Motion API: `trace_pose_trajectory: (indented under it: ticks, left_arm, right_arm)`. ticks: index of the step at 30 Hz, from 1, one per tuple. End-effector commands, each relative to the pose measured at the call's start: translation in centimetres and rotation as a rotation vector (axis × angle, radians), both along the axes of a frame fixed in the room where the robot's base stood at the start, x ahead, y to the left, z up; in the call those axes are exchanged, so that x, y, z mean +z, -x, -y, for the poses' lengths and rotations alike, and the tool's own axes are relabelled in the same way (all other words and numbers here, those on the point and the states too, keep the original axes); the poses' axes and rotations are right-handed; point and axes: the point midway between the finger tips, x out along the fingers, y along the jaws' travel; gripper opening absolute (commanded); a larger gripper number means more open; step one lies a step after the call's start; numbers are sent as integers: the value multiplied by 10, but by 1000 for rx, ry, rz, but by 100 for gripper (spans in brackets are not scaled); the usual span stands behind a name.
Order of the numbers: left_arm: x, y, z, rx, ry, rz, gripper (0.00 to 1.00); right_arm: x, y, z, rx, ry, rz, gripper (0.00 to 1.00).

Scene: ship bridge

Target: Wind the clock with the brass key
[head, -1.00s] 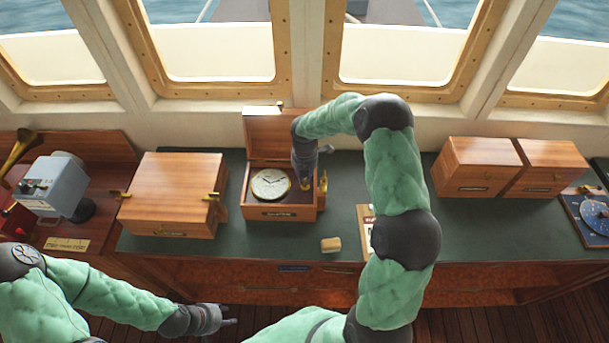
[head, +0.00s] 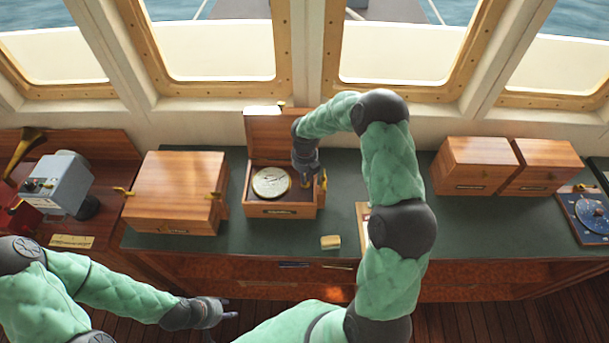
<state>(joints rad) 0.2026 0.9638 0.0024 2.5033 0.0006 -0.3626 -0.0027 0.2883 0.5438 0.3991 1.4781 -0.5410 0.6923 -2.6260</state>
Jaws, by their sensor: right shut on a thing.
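The clock (head: 271,182) has a round pale dial with a brass rim and sits in an open wooden box (head: 277,212), its lid (head: 272,129) raised behind it. My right gripper (head: 305,184) points down into the right side of this box, beside the dial. It is shut on a small brass thing, probably the brass key, mostly hidden by the fingers. My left gripper (head: 229,308) is low in front of the counter, away from the clock, with its fingers apart and empty.
A closed wooden box (head: 175,190) stands left of the clock, two more (head: 475,165) (head: 545,166) at the right. A small tan block (head: 330,242) lies near the counter's front edge. A blue-grey device (head: 60,183) stands far left. The counter (head: 440,232) is clear at centre right.

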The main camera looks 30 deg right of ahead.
Motion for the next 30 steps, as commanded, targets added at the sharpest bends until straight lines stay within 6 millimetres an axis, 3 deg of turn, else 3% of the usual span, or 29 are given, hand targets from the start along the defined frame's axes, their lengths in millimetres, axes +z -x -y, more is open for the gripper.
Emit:
trace_pose_trajectory:
  ticks: [14, 15, 17, 30]
  left_arm:
    - [1, 0, 0, 0, 0, 0, 40]
    - [1, 0, 0, 0, 0, 0, 40]
    - [1, 0, 0, 0, 0, 0, 40]
    - [1, 0, 0, 0, 0, 0, 40]
  right_arm:
    - [1, -1, 1, 13, 2, 4, 0]
    - [1, -1, 1, 13, 2, 4, 17]
    - [1, -1, 1, 13, 2, 4, 34]
    - [6, -1, 0, 13, 1, 3, 35]
